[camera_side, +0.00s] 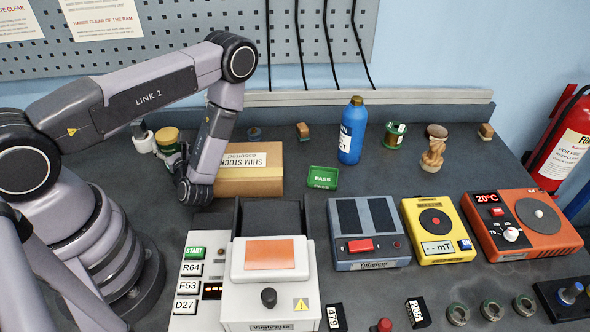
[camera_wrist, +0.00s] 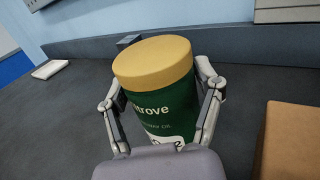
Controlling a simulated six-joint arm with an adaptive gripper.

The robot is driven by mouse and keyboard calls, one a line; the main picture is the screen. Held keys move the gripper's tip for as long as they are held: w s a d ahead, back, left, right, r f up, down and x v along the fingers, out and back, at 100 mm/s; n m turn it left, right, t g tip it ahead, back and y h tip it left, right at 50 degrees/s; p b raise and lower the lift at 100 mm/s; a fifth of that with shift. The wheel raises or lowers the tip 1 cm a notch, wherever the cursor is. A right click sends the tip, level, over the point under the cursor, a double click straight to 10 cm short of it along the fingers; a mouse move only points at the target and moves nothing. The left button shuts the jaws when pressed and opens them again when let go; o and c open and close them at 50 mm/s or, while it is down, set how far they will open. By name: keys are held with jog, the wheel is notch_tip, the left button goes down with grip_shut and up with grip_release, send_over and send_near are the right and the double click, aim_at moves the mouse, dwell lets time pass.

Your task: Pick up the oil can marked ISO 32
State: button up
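A green can with a yellow lid (camera_wrist: 158,105) stands between the two fingers of my gripper (camera_wrist: 160,82) in the wrist view. Its label shows part of a name ending in "trove", the words "way oil" and a figure "2"; the rest is hidden by my gripper's body. One finger is on each side, close against the can; whether they press on it I cannot tell. In the side view the can (camera_side: 167,138) is at the left, partly hidden behind my wrist, and my fingers are mostly hidden too.
A cardboard shim stock box (camera_side: 262,182) stands just right of my wrist. A blue bottle (camera_side: 352,131) and a green tin (camera_side: 395,134) stand farther right. A white press (camera_side: 270,292) is in front.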

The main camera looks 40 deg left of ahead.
jog(key=c, duration=0.7)
jog(key=shift+r, duration=0.1)
